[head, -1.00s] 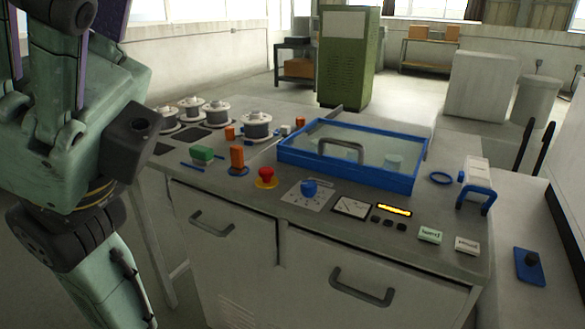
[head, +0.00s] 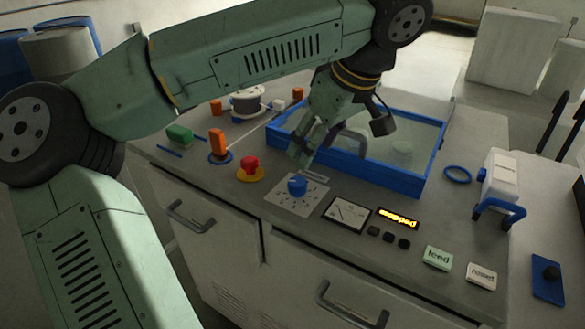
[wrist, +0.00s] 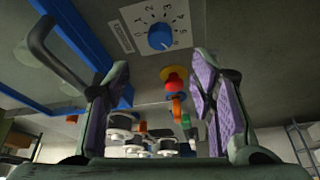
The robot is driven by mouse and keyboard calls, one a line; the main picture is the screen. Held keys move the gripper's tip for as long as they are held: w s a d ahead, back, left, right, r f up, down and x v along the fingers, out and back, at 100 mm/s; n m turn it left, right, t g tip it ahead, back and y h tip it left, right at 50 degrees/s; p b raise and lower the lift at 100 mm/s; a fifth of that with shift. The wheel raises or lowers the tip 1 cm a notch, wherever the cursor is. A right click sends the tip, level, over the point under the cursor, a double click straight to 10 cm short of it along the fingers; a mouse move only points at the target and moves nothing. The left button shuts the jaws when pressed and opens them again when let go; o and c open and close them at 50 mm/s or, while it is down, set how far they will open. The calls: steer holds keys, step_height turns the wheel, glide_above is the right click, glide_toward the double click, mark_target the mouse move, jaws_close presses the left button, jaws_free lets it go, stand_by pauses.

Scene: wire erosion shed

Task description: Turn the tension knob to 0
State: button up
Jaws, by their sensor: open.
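The blue tension knob (head: 297,185) sits on a pale dial plate (head: 286,200) on the bench top. In the wrist view the knob (wrist: 161,37) shows at the top middle, ringed by printed numbers; its exact setting is hard to read. My gripper (head: 301,152) hangs just behind and above the knob, tilted down towards the panel and apart from it. In the wrist view my gripper (wrist: 161,62) has its two purple-padded fingers spread wide with nothing held between them. The knob lies beyond the fingertips.
A red mushroom button (head: 250,165) on a yellow base and an orange upright piece (head: 217,142) stand left of the knob. A gauge (head: 347,213), a lit display (head: 398,218) and small black buttons lie right. The blue-framed glass-lidded tank (head: 427,170) stands behind.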

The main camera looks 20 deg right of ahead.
mark_target(298, 181)
steer(key=p+x, duration=0.2)
steer(key=x, duration=0.8)
steer(key=shift+f, duration=0.3)
steer(key=shift+c, duration=0.6)
steer(key=c, duration=1)
